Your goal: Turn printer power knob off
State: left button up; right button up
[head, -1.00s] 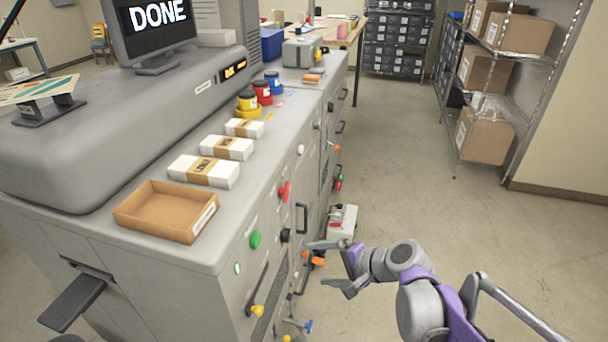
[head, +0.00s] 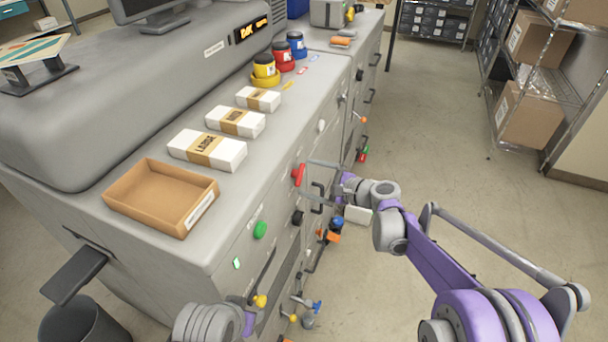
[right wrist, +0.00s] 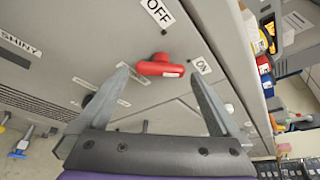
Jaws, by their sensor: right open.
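The red power knob (head: 298,174) sits on the printer's (head: 233,214) grey front panel. In the right wrist view the red knob (right wrist: 160,68) is a bar handle whose white-marked end points toward the ON label (right wrist: 201,65). An OFF label (right wrist: 157,12) is above it in that view. My right gripper (head: 308,178) is open at the panel, and in its wrist view its two fingers (right wrist: 158,75) lie on either side of the knob, with gaps and no clear contact. Part of my left gripper (head: 248,322) shows at the bottom of the head view; its fingers cannot be made out.
A green button (head: 260,229), a black knob (head: 297,217) and several coloured levers share the front panel. A cardboard tray (head: 150,216) and white boxes (head: 207,149) lie on top. Open floor (head: 440,150) stretches to the right, before a wire shelf (head: 548,75).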

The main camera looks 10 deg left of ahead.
aim_at(302, 176)
jog(key=shift+x, duration=1.55)
jog(key=shift+d, duration=0.1)
jog(key=shift+c, duration=0.3)
jog(key=c, duration=1)
